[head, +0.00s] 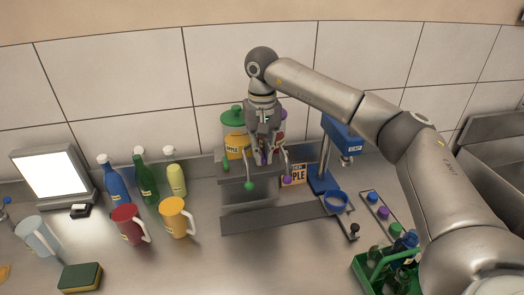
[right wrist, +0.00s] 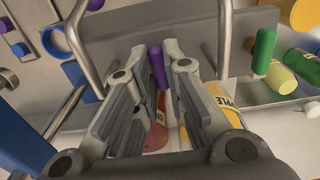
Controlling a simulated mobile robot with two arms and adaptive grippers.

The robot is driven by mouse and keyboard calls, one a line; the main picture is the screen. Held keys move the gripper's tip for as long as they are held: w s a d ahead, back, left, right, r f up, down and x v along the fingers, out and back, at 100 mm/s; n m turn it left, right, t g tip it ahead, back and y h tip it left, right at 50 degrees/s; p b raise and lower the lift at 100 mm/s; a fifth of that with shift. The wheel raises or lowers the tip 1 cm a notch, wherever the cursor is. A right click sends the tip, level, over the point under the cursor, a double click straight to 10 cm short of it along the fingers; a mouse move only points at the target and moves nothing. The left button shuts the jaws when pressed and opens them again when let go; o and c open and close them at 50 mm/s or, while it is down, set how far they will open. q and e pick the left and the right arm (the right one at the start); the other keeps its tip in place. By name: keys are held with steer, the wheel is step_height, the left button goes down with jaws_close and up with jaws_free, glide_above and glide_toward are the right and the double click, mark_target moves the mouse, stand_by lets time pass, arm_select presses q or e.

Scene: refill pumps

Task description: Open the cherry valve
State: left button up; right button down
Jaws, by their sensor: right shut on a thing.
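The cherry tank (right wrist: 160,125) is red and mostly hidden behind my right gripper (head: 265,158) in the head view. A purple valve handle (right wrist: 157,68) stands between the fingers of my right gripper (right wrist: 159,52) in the right wrist view. The fingers are closed on this handle. A bent metal spout with a purple tip (head: 287,181) hangs at the front of the dispenser. The apple tank (head: 237,146) is yellow with a green lid, left of the gripper. Its green valve handle (right wrist: 264,50) is apart from my fingers. My left gripper is out of view.
A drip tray (head: 270,217) lies before the dispenser, with a blue stand (head: 322,180) on its right. A red mug (head: 128,225), a yellow mug (head: 174,218) and bottles (head: 145,180) stand left. A green crate (head: 372,276) is front right. The front middle counter is clear.

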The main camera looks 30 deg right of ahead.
steer(key=c, duration=1.5)
jaws_free()
step_height(320, 180, up, 12)
